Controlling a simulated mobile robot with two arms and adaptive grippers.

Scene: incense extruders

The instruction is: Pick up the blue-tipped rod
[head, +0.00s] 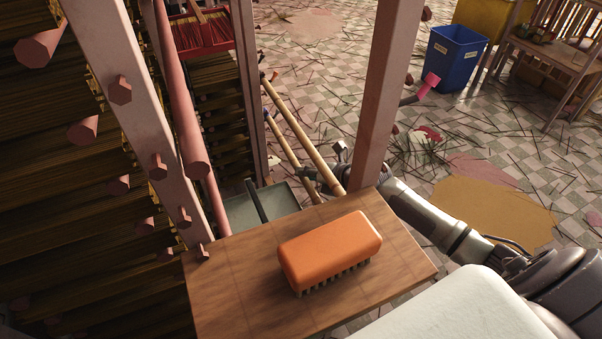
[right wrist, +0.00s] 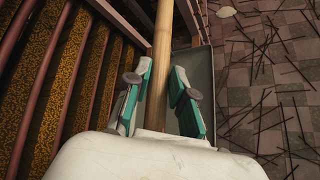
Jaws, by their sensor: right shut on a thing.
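The blue-tipped rod (head: 285,145) is a long, pale wooden pole leaning at a slant behind the wooden board, with a small dark blue tip at its upper end in the head view. My right gripper (head: 309,173) is shut on it near its lower part. In the right wrist view, the pole (right wrist: 163,45) runs between the teal fingers of my right gripper (right wrist: 161,72). A second, thicker wooden pole (head: 306,137) leans just right of it and partly covers the gripper. My left gripper is not in view.
An orange brush (head: 331,248) lies on the wooden board (head: 225,285) in front. A pink post (head: 384,90) stands close to my right arm. Racks of sticks fill the left. A grey tray (head: 240,212) sits below the poles. A blue bin (head: 455,60) stands far right.

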